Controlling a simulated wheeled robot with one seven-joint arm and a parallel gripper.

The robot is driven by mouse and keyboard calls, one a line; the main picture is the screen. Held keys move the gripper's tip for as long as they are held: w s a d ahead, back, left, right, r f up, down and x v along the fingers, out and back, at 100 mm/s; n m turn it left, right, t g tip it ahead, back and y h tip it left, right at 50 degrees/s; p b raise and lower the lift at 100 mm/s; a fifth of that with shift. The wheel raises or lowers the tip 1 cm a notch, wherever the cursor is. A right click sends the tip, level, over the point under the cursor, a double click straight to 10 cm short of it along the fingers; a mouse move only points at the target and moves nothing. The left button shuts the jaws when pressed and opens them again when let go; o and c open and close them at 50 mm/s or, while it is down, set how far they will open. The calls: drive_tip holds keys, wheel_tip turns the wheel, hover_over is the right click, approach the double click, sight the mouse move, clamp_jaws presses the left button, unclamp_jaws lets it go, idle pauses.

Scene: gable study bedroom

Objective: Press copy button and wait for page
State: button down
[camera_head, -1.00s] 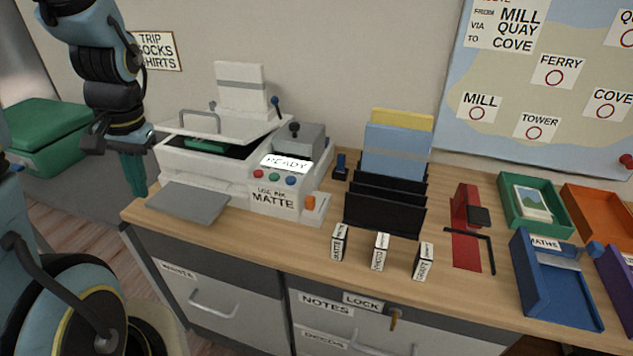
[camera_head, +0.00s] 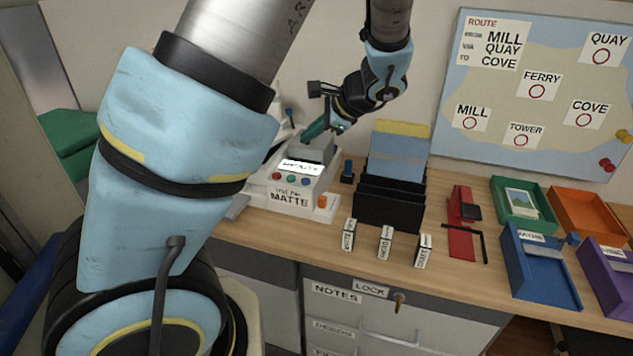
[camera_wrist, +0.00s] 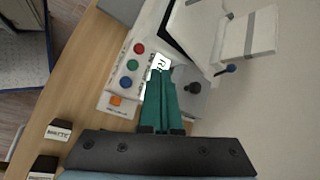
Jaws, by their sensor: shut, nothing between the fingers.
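The copier (camera_head: 290,202) stands on the desk at the left, its left part hidden behind my arm in the head view. Its display (camera_head: 300,167) reads READY and a label below reads MATTE. Red (camera_head: 276,176), green (camera_head: 290,179) and blue (camera_head: 305,181) buttons sit in a row under the display. In the wrist view the red (camera_wrist: 139,48), green (camera_wrist: 132,65) and blue (camera_wrist: 126,83) buttons lie left of my gripper. My gripper (camera_head: 306,138) has its green fingers shut and empty, above the copier near the display; the fingertips (camera_wrist: 159,72) overlap the display in the wrist view. I cannot tell whether they touch.
An orange lever (camera_head: 322,201) is at the copier's front right. A black file rack (camera_head: 390,208), several small labelled blocks (camera_head: 385,243), a red stapler-like tool (camera_head: 462,225) and coloured trays (camera_head: 540,265) stand to the right. The wall map (camera_head: 560,110) hangs behind.

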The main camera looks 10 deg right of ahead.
sight(310, 183)
drive_tip(key=shift+f, duration=0.1)
idle(0.3)
wheel_tip(310, 183, down, 9)
drive_tip(key=b, duration=0.7)
drive_tip(key=shift+r, duration=0.2)
drive_tip(key=shift+f, duration=0.1)
idle(1.5)
drive_tip(key=shift+f, duration=0.3)
